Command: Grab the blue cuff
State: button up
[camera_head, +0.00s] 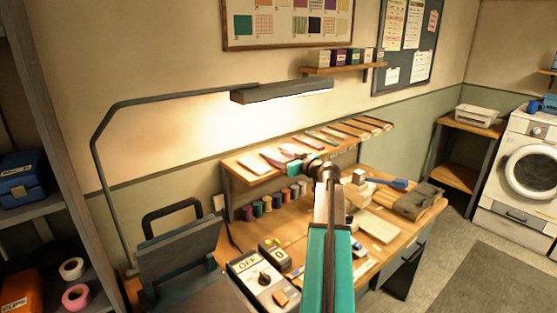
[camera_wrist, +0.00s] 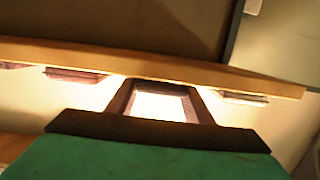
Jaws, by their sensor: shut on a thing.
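I cannot pick out the blue cuff for certain in either view. My gripper (camera_head: 284,160) is at the raised shelf (camera_head: 240,168) over the workbench, partly hidden by my arm. In the wrist view, its dark fingers (camera_wrist: 160,90) extend from the green body just under a wooden shelf edge (camera_wrist: 210,68). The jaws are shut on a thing. A bright, washed-out patch shows between the fingers, and I cannot tell its colour or what it is.
Flat pieces (camera_head: 350,129) lie along the shelf, with thread spools (camera_head: 268,204) below. A control box (camera_head: 262,280) marked OFF stands at the bench front. A blue-handled item (camera_head: 392,184) lies on the bench at right. A lamp (camera_head: 282,91) hangs above.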

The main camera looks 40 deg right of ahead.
aim_at(280, 158)
jog(key=shift+r, duration=0.15)
jog(key=shift+r+b, duration=0.7)
jog(key=shift+r, duration=0.65)
jog(key=shift+s+r, duration=0.1)
jog(key=shift+r, duration=0.1)
jog(key=s+a+b, duration=0.2)
jog(key=s+a, duration=0.1)
jog(key=s, duration=0.4)
jog(key=s+a+r+b, duration=0.1)
jog(key=s+a+b, duration=0.1)
jog(key=s, duration=0.5)
jog(key=shift+s+a+r, duration=0.25)
jog(key=shift+s+a, duration=0.1)
jog(key=shift+a, duration=0.1)
